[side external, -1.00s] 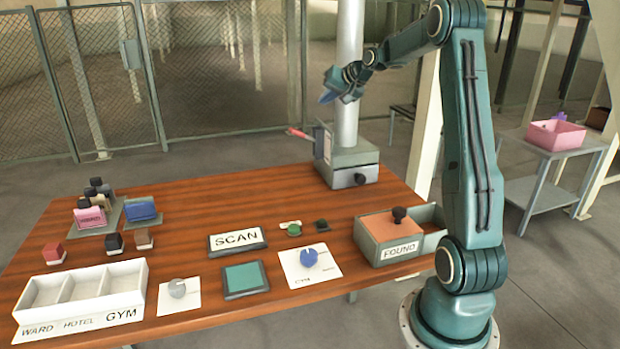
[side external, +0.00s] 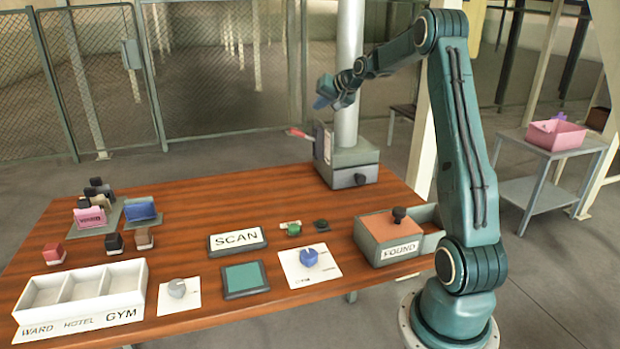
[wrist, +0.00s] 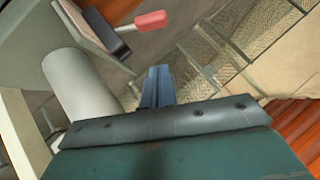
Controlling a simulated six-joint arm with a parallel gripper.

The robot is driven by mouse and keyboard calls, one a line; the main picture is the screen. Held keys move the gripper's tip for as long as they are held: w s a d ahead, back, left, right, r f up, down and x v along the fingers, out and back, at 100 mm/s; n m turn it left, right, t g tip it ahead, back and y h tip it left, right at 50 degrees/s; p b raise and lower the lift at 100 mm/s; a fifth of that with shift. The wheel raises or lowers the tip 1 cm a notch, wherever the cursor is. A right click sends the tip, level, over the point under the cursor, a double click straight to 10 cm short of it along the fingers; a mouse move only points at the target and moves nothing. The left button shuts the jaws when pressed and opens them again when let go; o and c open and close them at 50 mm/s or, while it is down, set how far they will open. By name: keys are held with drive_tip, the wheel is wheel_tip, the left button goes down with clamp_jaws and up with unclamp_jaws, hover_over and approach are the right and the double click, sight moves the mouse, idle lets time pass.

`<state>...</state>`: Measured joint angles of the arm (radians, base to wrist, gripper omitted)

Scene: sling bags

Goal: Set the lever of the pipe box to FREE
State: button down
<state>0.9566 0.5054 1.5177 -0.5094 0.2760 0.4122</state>
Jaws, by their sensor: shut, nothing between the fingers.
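The pipe box (side external: 350,165) is a grey-green box at the back right of the table, with a pale pipe (side external: 347,75) rising from it. Its lever (side external: 298,133) has a red grip and sticks out to the left from the box's left side. In the wrist view the red grip (wrist: 150,20) shows at the top, apart from my fingers. My gripper (side external: 322,103) is shut and empty, above and to the right of the lever in the side view. It also shows in the wrist view (wrist: 156,72). Any FREE marking is too small to read.
The pipe stands close to the right of my gripper. A SCAN sign (side external: 237,241), a FOUND box (side external: 392,238), a three-part white tray (side external: 45,312) and several small bags are lower on the table. The table's middle back is clear.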

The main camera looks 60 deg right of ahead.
hover_over(305, 136)
drive_tip(key=s, duration=0.1)
wheel_tip(305, 136, down, 4)
drive_tip(key=shift+w+a+f, duration=0.15)
drive_tip(key=shift+w+f, duration=0.2)
drive_tip(key=shift+f, duration=0.45)
drive_tip(key=shift+w+a+f, duration=0.15)
drive_tip(key=shift+w+f, duration=0.2)
drive_tip(key=shift+f, duration=0.45)
drive_tip(key=shift+w+a, duration=0.1)
drive_tip(key=shift+a, duration=0.05)
